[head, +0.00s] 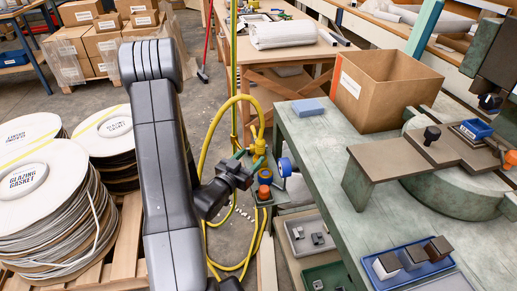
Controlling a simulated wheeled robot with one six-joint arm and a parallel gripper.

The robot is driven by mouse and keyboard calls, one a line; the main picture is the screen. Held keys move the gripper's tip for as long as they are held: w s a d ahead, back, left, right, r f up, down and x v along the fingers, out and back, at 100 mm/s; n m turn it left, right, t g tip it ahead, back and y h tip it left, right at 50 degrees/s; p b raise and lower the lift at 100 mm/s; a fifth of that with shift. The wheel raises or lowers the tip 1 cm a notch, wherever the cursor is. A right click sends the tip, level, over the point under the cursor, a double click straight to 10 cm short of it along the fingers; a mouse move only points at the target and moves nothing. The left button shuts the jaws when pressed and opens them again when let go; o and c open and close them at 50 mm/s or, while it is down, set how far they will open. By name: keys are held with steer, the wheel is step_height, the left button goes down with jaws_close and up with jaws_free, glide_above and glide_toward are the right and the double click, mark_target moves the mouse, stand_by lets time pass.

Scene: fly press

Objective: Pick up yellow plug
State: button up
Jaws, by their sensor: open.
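A small yellow piece (259,147) stands upright by the left edge of the green bench; I take it to be the yellow plug. It is close to the yellow hose, and I cannot tell whether the two are joined. My gripper (249,161) is open, with its greenish fingertips pointing right towards the yellow piece. The fingers look near its lower part, but I cannot tell whether they touch it. No other view shows the gap between them.
The green bench (322,155) stands to the right, carrying a cardboard box (376,98) and a blue tray (408,275). Gasket reels (50,205) stand left.

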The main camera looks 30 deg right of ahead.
mark_target(263, 144)
steer(key=x, duration=0.9)
steer(key=shift+w+f, duration=0.1)
steer(key=shift+f, duration=0.1)
steer(key=shift+a, duration=0.1)
steer(key=c, duration=1.1)
